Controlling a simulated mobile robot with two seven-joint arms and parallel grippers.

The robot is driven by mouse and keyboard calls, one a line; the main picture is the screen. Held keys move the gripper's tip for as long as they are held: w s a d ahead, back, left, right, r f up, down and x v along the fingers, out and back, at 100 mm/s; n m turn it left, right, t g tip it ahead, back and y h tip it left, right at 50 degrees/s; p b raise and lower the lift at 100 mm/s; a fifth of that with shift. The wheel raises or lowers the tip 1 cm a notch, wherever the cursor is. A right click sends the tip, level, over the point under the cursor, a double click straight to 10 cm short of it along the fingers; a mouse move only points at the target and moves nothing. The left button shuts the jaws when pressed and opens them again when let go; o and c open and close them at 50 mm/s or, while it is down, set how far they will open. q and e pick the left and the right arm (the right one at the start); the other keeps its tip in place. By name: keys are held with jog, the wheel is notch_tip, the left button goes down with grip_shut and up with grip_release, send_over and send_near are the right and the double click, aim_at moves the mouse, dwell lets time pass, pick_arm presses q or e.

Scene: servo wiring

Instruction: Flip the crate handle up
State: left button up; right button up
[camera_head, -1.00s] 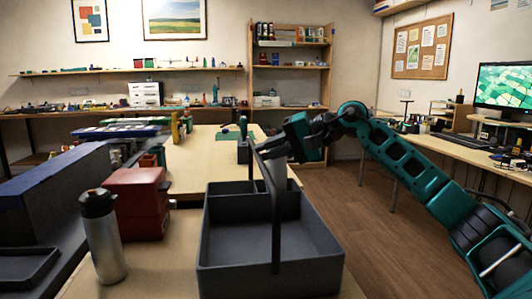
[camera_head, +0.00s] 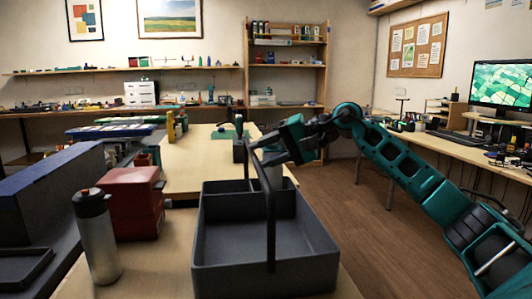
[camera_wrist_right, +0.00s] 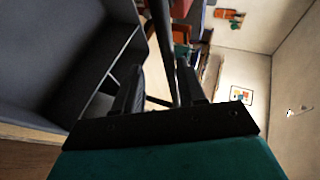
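The dark grey crate (camera_head: 235,276) stands on the near table, with an open top and inner dividers. Its black handle (camera_head: 270,215) stands up as an arch over the crate. My right gripper (camera_head: 265,151) is at the top of the handle, reaching in from the right. In the right wrist view, the handle (camera_wrist_right: 164,45) runs between the two spread black fingers of the gripper (camera_wrist_right: 160,85). The fingers look apart, with a gap beside the handle; whether one touches it is unclear. The crate wall (camera_wrist_right: 122,50) shows at the left there. My left gripper is not in view.
A steel bottle (camera_head: 98,240) and a red box (camera_head: 132,203) stand left of the crate. A blue-topped grey bin (camera_head: 50,195) is farther left. Open floor (camera_head: 350,200) lies to the right, with a desk and monitor (camera_head: 500,88) beyond.

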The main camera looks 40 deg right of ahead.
jog(key=v, duration=1.3)
jog(key=shift+b, duration=0.45)
jog(key=shift+w+a, duration=0.1)
